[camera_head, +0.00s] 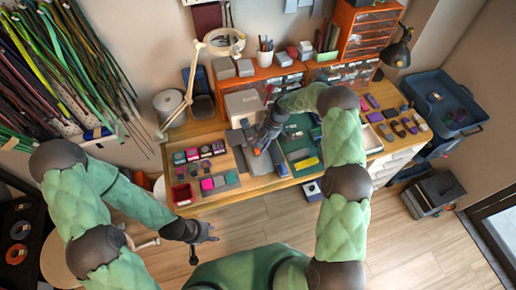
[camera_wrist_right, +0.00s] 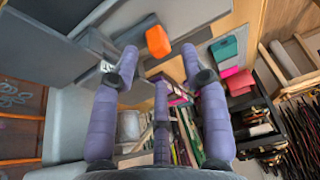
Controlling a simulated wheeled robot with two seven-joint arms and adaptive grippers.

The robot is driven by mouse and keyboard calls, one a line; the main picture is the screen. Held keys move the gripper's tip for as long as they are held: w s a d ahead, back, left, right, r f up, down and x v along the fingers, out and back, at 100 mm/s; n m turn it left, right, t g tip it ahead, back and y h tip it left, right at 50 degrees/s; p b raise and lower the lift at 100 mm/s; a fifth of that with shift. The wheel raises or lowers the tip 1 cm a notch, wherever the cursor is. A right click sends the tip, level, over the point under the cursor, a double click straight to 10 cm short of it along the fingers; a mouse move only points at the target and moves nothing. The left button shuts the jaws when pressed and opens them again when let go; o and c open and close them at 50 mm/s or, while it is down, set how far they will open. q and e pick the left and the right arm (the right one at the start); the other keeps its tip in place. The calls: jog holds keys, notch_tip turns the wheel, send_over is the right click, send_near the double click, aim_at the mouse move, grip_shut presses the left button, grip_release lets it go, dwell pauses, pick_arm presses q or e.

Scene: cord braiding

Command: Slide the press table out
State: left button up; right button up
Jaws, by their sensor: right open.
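A grey press (camera_head: 243,103) stands on the wooden workbench, with dark grey flat parts (camera_head: 236,140) in front of it. I cannot tell for certain which flat part is the press table. A small orange block (camera_head: 257,152) lies by these parts; it also shows in the right wrist view (camera_wrist_right: 158,41), ahead of the fingers beside grey plates (camera_wrist_right: 60,12). My right gripper (camera_head: 268,138) is over the bench close to the press; its purple fingers (camera_wrist_right: 160,60) are spread and empty. My left gripper (camera_head: 207,235) hangs over the floor in front of the bench, its fingers spread and empty.
Trays with coloured pieces (camera_head: 207,170) lie left of the press. A green mat (camera_head: 298,145) with a yellow piece lies to the right. A magnifier lamp (camera_head: 224,41) reaches over the bench's left side. Orange drawers (camera_head: 365,35) stand behind.

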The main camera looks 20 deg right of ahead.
aim_at(257, 149)
jog(key=shift+x, duration=1.9)
